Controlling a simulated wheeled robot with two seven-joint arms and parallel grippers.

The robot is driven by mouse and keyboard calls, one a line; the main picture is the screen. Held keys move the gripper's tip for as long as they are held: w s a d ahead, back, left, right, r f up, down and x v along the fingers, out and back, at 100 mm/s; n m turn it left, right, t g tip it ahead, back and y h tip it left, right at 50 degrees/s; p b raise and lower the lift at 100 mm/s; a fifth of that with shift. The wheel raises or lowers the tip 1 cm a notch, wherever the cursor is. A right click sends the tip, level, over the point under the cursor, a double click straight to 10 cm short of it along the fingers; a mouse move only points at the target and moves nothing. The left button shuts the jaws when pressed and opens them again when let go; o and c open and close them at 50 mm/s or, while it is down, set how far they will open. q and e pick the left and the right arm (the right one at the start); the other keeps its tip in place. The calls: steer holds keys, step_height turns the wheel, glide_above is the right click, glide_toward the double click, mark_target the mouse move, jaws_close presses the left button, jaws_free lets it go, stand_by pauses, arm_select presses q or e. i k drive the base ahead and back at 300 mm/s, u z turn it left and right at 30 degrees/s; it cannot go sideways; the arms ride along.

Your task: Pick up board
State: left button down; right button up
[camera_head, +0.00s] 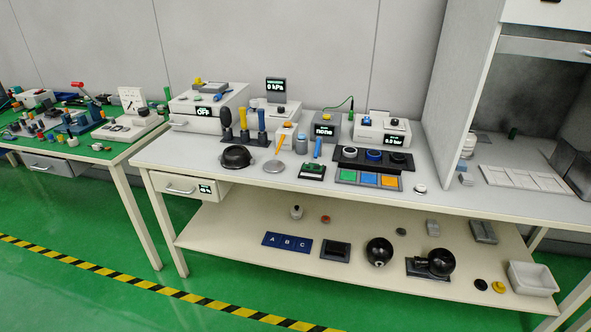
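Neither of my grippers shows in the head view. It is not clear which thing is the board. A small green and black board-like piece (312,171) lies on the white workbench top (225,178), left of a panel with green, blue and orange squares (368,179). A flat blue plate marked A B C (287,242) lies on the lower shelf (230,215). A flat black piece (336,250) lies just right of the blue plate.
Behind the green piece stand boxes with displays, one reading none (324,131). A black bowl (237,157) is to its left. The shelf holds black spheres (379,251) and a white bin (532,278). A green-topped table (110,150) stands at left.

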mark_target(308, 167)
steer(key=u, duration=0.95)
steer(key=i, duration=1.45)
steer(key=z, duration=0.3)
